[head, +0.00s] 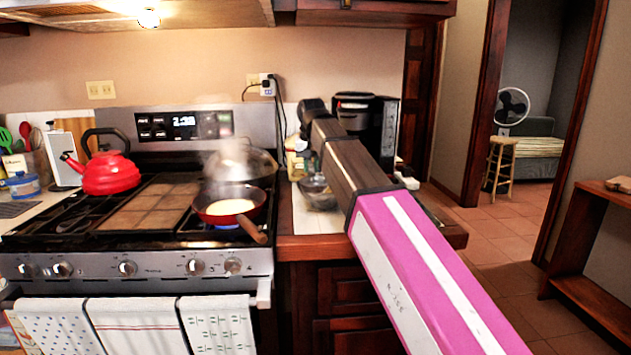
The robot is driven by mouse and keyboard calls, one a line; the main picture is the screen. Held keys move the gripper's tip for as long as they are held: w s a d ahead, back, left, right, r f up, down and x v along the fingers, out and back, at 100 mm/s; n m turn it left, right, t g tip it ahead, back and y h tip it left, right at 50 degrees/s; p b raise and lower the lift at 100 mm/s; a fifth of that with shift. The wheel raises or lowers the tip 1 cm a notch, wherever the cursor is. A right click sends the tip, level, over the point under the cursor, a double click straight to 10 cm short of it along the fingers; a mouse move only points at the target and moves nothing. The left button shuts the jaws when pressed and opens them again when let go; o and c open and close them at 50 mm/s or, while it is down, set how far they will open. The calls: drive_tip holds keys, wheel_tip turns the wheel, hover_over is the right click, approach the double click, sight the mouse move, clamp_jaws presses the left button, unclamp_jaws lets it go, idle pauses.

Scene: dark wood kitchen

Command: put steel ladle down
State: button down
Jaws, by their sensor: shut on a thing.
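My arm reaches from the lower right over the counter (300,245) right of the stove. My gripper (306,134) is at its far end, small, dark and mostly hidden by the arm. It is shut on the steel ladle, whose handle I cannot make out. A dark, shiny, rounded bowl shape (318,190) shows below the gripper, just over or on the counter. I cannot tell whether it is the ladle's bowl or a separate dish, nor whether it touches the counter.
A frying pan (230,207) steams on the stove, its handle pointing toward the counter. A lidded steel pan (240,163) stands behind it. A red kettle (108,173) is at the left. A black coffee maker (368,128) stands behind my arm. The counter's front strip looks clear.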

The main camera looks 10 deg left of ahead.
drive_tip(key=shift+w+d+f, duration=0.2)
drive_tip(key=shift+w+f, duration=0.1)
drive_tip(key=shift+f, duration=0.6)
drive_tip(key=shift+w+d+f, duration=0.15)
drive_tip(key=shift+w+f, duration=0.15)
drive_tip(key=shift+f, duration=0.6)
drive_tip(key=shift+w+d+f, duration=0.2)
drive_tip(key=shift+w+f, duration=0.1)
drive_tip(key=shift+f, duration=0.6)
drive_tip(key=shift+f, duration=0.2)
drive_tip(key=c, duration=1)
unclamp_jaws()
wheel_tip(320, 180, up, 12)
drive_tip(key=s, duration=0.2)
drive_tip(key=shift+d+r, duration=0.15)
drive_tip(key=shift+d, duration=0.1)
